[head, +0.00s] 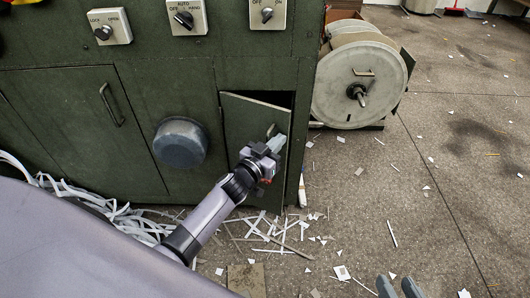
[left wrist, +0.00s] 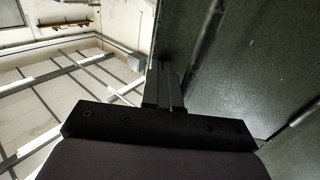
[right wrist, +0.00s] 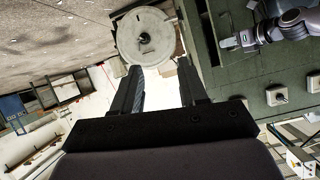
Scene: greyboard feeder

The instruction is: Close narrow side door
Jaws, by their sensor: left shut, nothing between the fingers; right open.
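The narrow side door (head: 238,118) is a dark green panel low on the machine's front, near its right corner. It stands ajar, with a dark gap along its top. A small handle (head: 270,130) shows near its right edge. My left gripper (head: 278,143) is shut and empty at the door's right side, just below the handle; I cannot tell if it touches. In the left wrist view its closed fingers (left wrist: 172,85) are beside a green panel. My right gripper (head: 400,288) is at the bottom of the head view, away from the door; its fingers (right wrist: 163,80) are open and empty.
A wide closed door (head: 75,120) and a round grey knob (head: 181,142) are left of the narrow door. A large pale reel (head: 358,85) stands right of the machine. Paper scraps (head: 280,235) litter the floor. White strips (head: 100,205) lie at lower left. The right floor is mostly open.

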